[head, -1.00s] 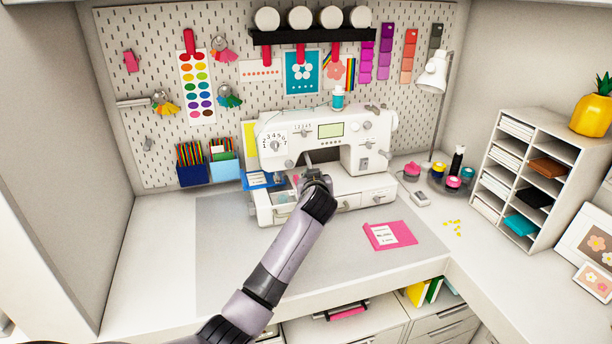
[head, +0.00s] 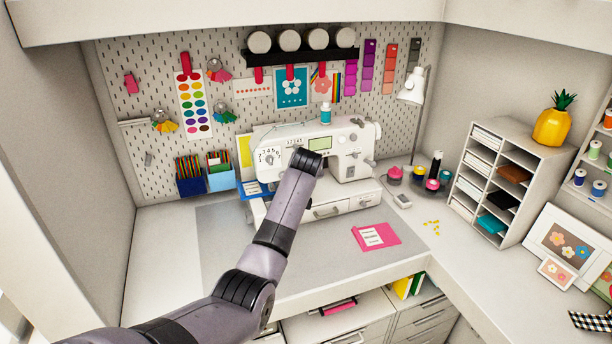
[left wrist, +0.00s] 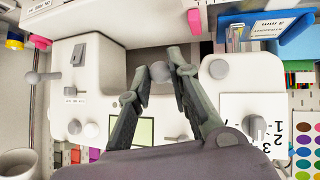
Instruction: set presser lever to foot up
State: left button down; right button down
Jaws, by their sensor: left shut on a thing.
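The white sewing machine (head: 352,160) stands on the desk against the pegboard, with its dial (head: 269,158) on the left and a green display (head: 320,143). In the left wrist view, my left gripper (left wrist: 157,64) is shut on a small grey rounded knob (left wrist: 160,73), which looks like the end of the presser lever. The lever's stem is mostly hidden. The display also shows in the left wrist view (left wrist: 132,130), partly behind my fingers. In the head view my left wrist covers the fingers and knob. My right gripper is not in view.
A pink notebook (head: 375,236) lies on the grey mat (head: 225,240) at the machine's front right. Thread spools (head: 432,185) and a lamp (head: 411,92) stand to the right. A blue booklet (left wrist: 285,40) shows beside the machine in the left wrist view. The mat's left part is clear.

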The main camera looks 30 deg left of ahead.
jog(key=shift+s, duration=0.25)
pick_arm(q)
jog(key=c, duration=1.5)
grip_release()
jog(key=shift+o, duration=0.2)
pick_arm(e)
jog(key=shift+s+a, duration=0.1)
pick_arm(q)
jog(key=v, duration=1.2)
